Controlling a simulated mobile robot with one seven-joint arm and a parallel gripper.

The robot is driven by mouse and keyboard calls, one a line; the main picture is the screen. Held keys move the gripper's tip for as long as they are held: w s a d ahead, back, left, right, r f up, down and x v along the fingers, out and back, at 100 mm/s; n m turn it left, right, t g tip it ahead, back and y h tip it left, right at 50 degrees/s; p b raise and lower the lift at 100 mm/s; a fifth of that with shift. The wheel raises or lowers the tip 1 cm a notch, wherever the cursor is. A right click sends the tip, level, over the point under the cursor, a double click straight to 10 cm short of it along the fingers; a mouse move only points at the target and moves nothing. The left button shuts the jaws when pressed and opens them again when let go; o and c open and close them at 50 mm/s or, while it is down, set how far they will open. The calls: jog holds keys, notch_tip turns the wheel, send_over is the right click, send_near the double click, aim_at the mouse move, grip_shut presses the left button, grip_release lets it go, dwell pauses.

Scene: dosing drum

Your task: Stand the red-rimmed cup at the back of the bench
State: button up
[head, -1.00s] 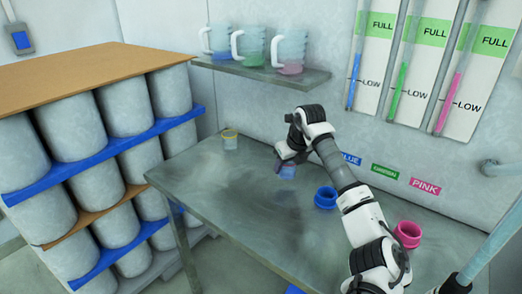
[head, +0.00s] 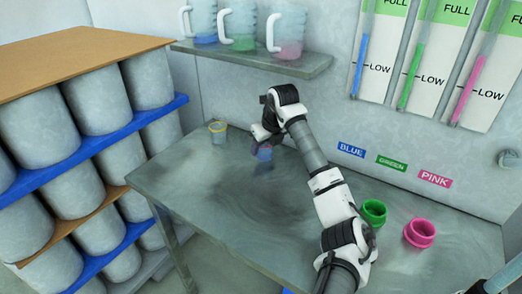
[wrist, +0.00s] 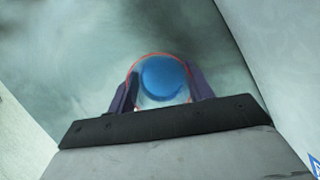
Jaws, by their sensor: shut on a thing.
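The red-rimmed cup (head: 264,155) is between the fingers of my gripper (head: 261,143), near the back of the bench (head: 200,190). In the wrist view the fingers sit on both sides of the cup, with its thin red rim (wrist: 160,55) facing the camera and blue contents (wrist: 163,78) inside. My gripper (wrist: 162,92) is shut on it. The cup looks upright in the head view. I cannot tell whether its base touches the bench or hangs just above it.
A yellow-rimmed cup (head: 218,132) stands at the back left of the bench. A green ring-shaped holder (head: 374,212) and a pink one (head: 419,233) are on the right. A shelf (head: 255,60) with three jugs is above the back. The bench's left front is clear.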

notch_tip(320, 180, down, 2)
jog(key=shift+b, duration=0.35)
jog(key=shift+f, duration=0.15)
jog(key=shift+w, duration=0.1)
jog(key=o, duration=1)
